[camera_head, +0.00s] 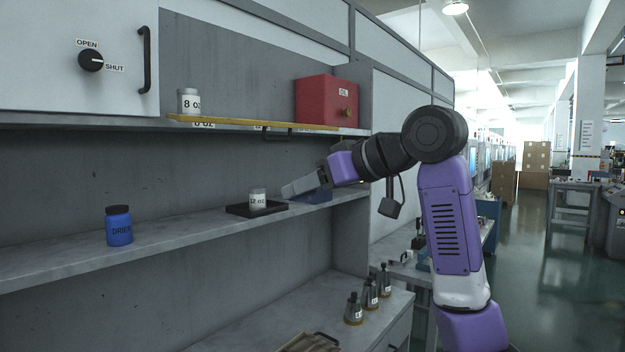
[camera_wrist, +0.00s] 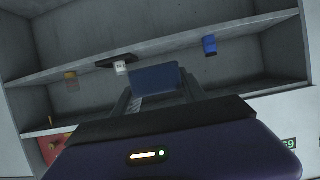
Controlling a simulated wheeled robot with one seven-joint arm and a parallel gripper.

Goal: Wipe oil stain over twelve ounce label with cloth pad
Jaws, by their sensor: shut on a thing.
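The white jar marked 12 OZ (camera_head: 258,200) stands upright in a shallow black tray (camera_head: 240,210) on the middle shelf. No stain on its label can be made out at this size. My gripper (camera_head: 290,188) reaches in from the right, just right of the jar and apart from it. In the wrist view, which is upside down, my gripper is shut on a flat blue pad (camera_wrist: 155,78); the jar (camera_wrist: 121,69) shows beyond it. A blue shape (camera_head: 318,196) shows below the fingers in the head view; I cannot tell whether it is the pad.
A blue DRIER jar (camera_head: 118,226) stands left on the same shelf. Above are an 8 OZ jar (camera_head: 188,101), a yellow strip (camera_head: 250,124) and a red box (camera_head: 327,101). Several small flasks (camera_head: 370,294) stand on the lower counter. The shelf between the DRIER jar and tray is clear.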

